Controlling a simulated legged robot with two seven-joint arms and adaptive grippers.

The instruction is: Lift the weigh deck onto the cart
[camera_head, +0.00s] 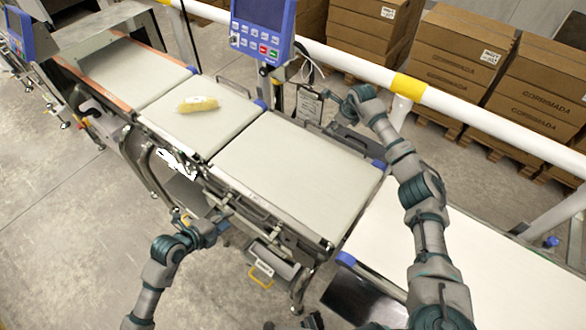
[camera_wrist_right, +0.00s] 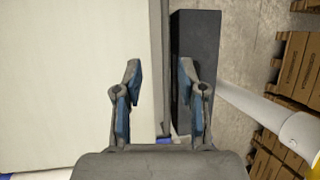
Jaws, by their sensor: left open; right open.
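The weigh deck seems to be the large pale belt section (camera_head: 295,170) in the middle of the line, with dark rails along its sides. It lies flat between the neighbouring sections. My left gripper (camera_head: 190,214) is open, low beside the near side of the line; its fingers are small and hard to make out. My right gripper (camera_head: 340,98) is open and empty at the far side. In the right wrist view its fingers (camera_wrist_right: 158,78) stand apart over the edge of a pale belt surface (camera_wrist_right: 80,70). I cannot tell for sure which thing is the cart.
A long white surface (camera_head: 480,265) with a blue corner lies at lower right. A yellow package (camera_head: 198,104) lies on the smaller belt section (camera_head: 170,122). A blue control panel (camera_head: 263,28) stands behind. A white-yellow rail (camera_head: 470,105) and stacked cartons (camera_head: 450,65) bound the far side.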

